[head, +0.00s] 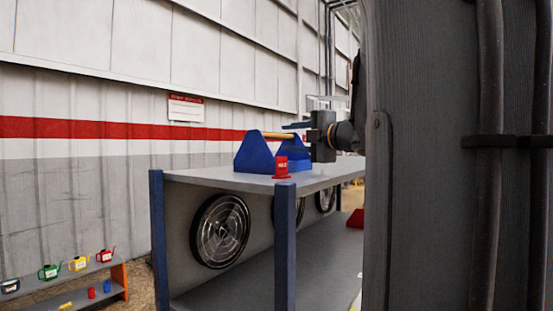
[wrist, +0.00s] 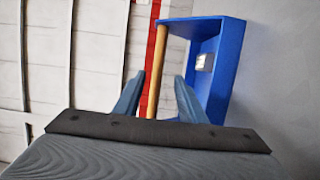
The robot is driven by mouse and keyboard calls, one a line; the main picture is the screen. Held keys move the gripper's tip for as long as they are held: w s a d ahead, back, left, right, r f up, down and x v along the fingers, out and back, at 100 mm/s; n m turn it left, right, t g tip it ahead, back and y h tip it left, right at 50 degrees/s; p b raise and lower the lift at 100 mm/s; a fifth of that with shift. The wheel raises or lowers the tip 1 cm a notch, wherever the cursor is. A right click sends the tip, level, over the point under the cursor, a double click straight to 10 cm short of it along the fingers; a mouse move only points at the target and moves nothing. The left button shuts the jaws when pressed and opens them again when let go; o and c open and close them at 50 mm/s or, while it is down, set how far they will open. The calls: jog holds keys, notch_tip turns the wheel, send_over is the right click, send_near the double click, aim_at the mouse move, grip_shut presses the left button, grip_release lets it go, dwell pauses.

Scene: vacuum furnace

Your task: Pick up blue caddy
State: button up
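The blue caddy (head: 254,155) stands upright on the grey workbench, with peaked blue ends and a wooden bar handle (head: 277,135) across its top. My gripper (head: 290,130) is at the caddy's right end, level with the handle. In the wrist view the blue caddy (wrist: 228,62) lies to the right, with a pale label inside, and its wooden handle (wrist: 157,62) runs between my two fingers. My gripper (wrist: 159,80) is open, with a gap on each side of the handle. The caddy's right end is partly hidden by my gripper in the head view.
A red can (head: 281,170) stands at the bench's front edge, close before the caddy. The grey workbench (head: 215,177) is clear to the left. A low shelf (head: 75,283) at lower left holds watering cans and small cups. A wall stands behind.

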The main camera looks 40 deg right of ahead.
aim_at(277, 136)
jog(key=w, duration=0.1)
jog(key=w+a+p, duration=0.1)
jog(key=w, duration=0.1)
jog(key=w+a+p, duration=0.1)
jog(key=w, duration=0.1)
jog(key=shift+r, duration=0.3)
jog(key=shift+w+d, duration=0.1)
jog(key=shift+w, duration=0.35)
grip_shut()
jog(key=shift+f, duration=0.1)
dwell(0.5)
